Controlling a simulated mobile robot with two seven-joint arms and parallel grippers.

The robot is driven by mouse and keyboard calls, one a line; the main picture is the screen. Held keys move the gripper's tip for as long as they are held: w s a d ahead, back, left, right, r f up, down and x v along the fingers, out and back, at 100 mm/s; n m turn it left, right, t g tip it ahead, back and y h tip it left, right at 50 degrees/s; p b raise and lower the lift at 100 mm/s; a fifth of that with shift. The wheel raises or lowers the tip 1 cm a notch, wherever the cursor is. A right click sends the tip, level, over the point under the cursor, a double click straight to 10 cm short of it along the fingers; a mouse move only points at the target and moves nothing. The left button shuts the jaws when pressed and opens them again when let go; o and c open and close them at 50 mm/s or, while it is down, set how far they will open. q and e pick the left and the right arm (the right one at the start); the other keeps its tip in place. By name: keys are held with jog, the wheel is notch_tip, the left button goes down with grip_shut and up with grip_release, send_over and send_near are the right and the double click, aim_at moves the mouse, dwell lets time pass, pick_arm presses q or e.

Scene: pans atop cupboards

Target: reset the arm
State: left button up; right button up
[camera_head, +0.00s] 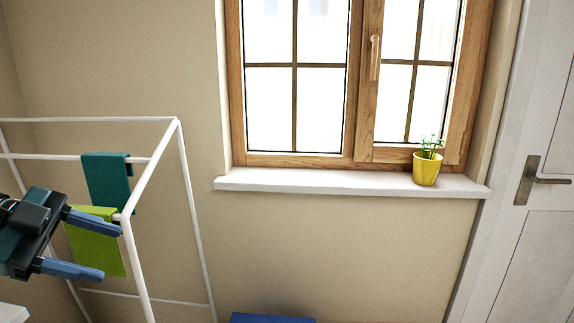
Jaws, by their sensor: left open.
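My left gripper (97,246) comes in from the left edge, in front of a white rack. Its two blue fingers are spread apart and point to the right. I see nothing between them except the green cloth and wall behind. My right gripper is not in the view. No pans or cupboard tops can be made out in this view.
A white rack (188,205) stands at the left, with a teal cloth (105,182) and a lime-green cloth (98,240). A yellow plant pot (426,169) sits on the windowsill (330,185). A blue object (272,319) shows at the bottom edge. A door (535,200) is at right.

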pick_arm(q)
notch_tip(320, 180, down, 20)
jog(key=a+n+t+y+p, duration=0.2)
jog(key=a+n+t+y, duration=0.1)
jog(key=n+t, duration=0.8)
jog(key=s+d+f+n+g+y+p, duration=0.2)
jog(key=s+d+f+n+g+y, duration=0.2)
jog(key=s+d+f, duration=0.8)
jog(key=d+f+n+y, duration=0.1)
jog(key=d+f, duration=0.2)
jog(key=d, duration=0.1)
jog(key=shift+f+n, duration=0.25)
jog(key=shift+n, duration=0.15)
